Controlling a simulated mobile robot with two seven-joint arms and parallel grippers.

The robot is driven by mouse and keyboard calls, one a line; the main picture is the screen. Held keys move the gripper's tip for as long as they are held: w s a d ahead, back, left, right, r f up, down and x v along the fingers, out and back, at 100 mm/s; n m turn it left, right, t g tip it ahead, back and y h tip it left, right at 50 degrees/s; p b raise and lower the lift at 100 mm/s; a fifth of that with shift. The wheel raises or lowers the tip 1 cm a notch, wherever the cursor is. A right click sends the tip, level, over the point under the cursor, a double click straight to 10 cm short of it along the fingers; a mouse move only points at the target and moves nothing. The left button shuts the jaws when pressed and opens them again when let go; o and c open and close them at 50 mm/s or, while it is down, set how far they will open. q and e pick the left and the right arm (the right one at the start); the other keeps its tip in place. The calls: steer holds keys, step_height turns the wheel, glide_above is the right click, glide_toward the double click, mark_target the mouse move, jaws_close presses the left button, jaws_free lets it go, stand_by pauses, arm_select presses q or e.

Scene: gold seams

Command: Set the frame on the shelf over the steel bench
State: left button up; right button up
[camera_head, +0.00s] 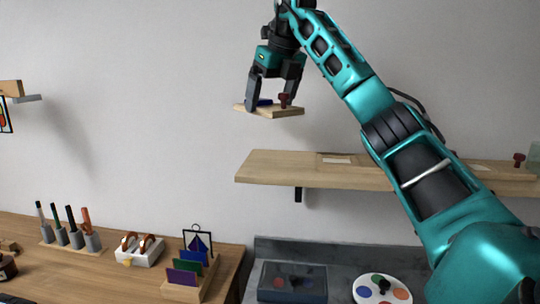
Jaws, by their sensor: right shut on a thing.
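My right gripper (268,94) is high in front of the wall, pointing down and shut on the frame (285,112). The frame is a thin, flat, light-wood piece, held about level, with a blue part and a dark red knob on top. The gripper fingers cover part of it. It is above the left part of the wooden shelf (275,167), with a clear gap between them. The shelf is over the grey steel bench (330,251). My left gripper is out of view.
The shelf top has a pale rectangular patch (338,160); my arm hides its middle right. A dark red knobbed piece (519,160) is at its right end. A dark box (292,281) and a round white palette (382,291) sit on the bench. A wooden table (125,285) with several items is at left.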

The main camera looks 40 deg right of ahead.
steer(key=b, duration=0.1)
glide_above(267, 162)
steer(key=s, duration=0.1)
steer(key=f, duration=0.6)
steer(key=shift+s+f, duration=0.2)
step_height(267, 162, down, 5)
steer(key=shift+r+b, duration=0.15)
steer(key=shift+b, duration=0.6)
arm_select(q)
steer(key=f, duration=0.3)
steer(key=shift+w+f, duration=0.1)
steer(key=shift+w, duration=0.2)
arm_select(e)
steer(key=shift+f, duration=0.2)
steer(key=shift+f, duration=0.1)
steer(key=o, duration=0.8)
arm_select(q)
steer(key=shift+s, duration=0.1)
